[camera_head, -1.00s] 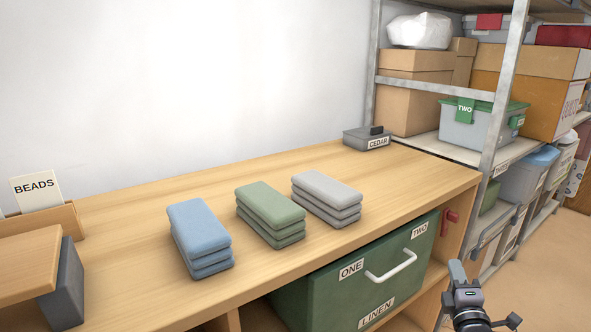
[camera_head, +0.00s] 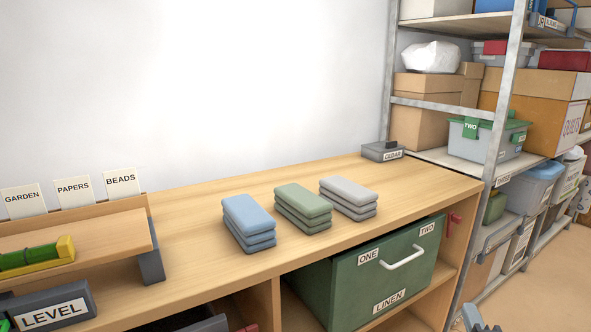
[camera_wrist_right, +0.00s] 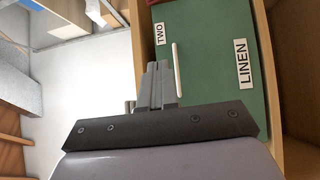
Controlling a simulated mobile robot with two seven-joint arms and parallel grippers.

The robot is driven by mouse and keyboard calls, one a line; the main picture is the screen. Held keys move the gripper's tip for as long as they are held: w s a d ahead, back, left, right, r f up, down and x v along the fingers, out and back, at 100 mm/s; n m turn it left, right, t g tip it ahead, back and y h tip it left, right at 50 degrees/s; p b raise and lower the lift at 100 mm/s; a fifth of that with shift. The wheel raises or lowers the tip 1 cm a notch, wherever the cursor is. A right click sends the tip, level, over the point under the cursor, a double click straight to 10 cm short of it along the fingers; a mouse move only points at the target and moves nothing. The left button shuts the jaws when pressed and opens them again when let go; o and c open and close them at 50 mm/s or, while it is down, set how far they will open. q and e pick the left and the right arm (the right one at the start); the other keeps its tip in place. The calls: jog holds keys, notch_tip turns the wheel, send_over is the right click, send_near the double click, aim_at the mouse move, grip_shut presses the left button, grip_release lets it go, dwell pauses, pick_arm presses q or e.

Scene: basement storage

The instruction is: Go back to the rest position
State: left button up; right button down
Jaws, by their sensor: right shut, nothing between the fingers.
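My right gripper (camera_head: 472,318) shows only at the bottom edge of the head view, right of the bench front. In the right wrist view my right gripper (camera_wrist_right: 158,72) has its fingers together with nothing between them. Beyond them is the green LINEN drawer (camera_wrist_right: 212,60) with its pale handle (camera_wrist_right: 178,70). The fingertips look close to the handle in that picture, but I cannot tell how far apart they are. In the head view the green drawer (camera_head: 345,285) sits shut in the bench. My left gripper is not in view.
Folded blue (camera_head: 248,215), green (camera_head: 303,203) and grey (camera_head: 348,192) cloth stacks lie on the bench (camera_head: 200,270). A CEDAR box (camera_head: 382,151) stands at the back. A loaded metal shelf (camera_head: 505,90) stands right; floor (camera_head: 545,275) shows beside it.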

jog(key=s+a+m+g+y+p, duration=0.3)
jog(key=s+a+m+p, duration=0.2)
jog(key=s+a+p, duration=0.3)
jog(key=s+a, duration=0.1)
jog(key=s, duration=0.1)
jog(key=shift+s+a+m+y, duration=0.15)
jog(key=shift+s+m+y, duration=0.15)
jog(key=shift+s, duration=0.05)
jog(key=c, duration=1.7)
grip_release()
jog(key=s+a+r+m+g+y+p, duration=0.1)
jog(key=s+a+m+g+y+p, duration=0.2)
jog(key=s+a+m+p, duration=0.3)
jog(key=s+a+g, duration=0.1)
jog(key=s+a, duration=0.3)
jog(key=s, duration=0.4)
jog(key=shift+a+r+g, duration=0.3)
jog(key=shift+a, duration=0.1)
jog(key=o, duration=0.5)
jog(key=shift+s+a+m, duration=0.25)
jog(key=shift+s+m, duration=0.1)
jog(key=shift+m, duration=0.05)
jog(key=shift+o, duration=0.6)
jog(key=shift+f, duration=0.1)
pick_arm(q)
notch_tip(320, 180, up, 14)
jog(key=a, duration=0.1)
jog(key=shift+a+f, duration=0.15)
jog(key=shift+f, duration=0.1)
